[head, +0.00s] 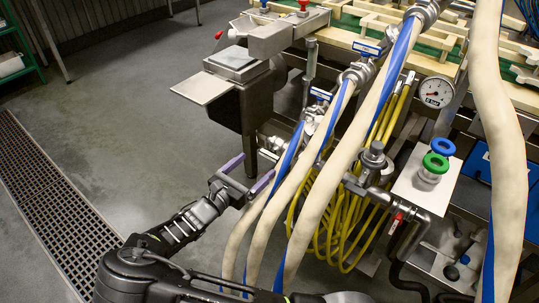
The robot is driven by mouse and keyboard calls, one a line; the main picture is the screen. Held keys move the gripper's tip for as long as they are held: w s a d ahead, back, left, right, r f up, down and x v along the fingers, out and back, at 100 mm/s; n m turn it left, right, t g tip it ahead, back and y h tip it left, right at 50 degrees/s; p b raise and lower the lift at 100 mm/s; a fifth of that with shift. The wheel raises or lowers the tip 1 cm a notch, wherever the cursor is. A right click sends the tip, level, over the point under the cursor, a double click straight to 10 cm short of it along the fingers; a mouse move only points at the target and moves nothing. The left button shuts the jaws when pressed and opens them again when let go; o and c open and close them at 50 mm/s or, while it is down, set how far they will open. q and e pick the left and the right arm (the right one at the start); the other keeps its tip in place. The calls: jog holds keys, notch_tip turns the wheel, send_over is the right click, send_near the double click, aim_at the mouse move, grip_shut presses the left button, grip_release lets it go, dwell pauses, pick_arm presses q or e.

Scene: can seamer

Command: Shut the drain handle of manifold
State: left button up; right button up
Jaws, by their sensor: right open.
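The manifold piping (372,165) stands right of centre, with thick cream and blue hoses in front of it. Several handles show there: a blue lever (367,48) at the top, a second blue lever (320,93) below it, and a small red handle (397,221) low on the right pipe. I cannot tell which one is the drain handle. My right gripper (258,164) has two purple fingers spread apart with nothing between them. It is left of the hoses, below and left of the blue levers, apart from all handles. My left gripper is not in view.
Cream hoses (334,180) and coiled yellow hoses (345,222) hang close to the right of my gripper. A grey machine post (247,125) with a metal tray (203,88) stands just behind it. Open floor (120,130) and a drain grate (55,210) lie left.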

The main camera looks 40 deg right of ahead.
aim_at(267, 156)
jog(key=shift+x, duration=3.95)
jog(key=shift+s, duration=0.1)
jog(key=shift+c, duration=0.3)
jog(key=c, duration=1.3)
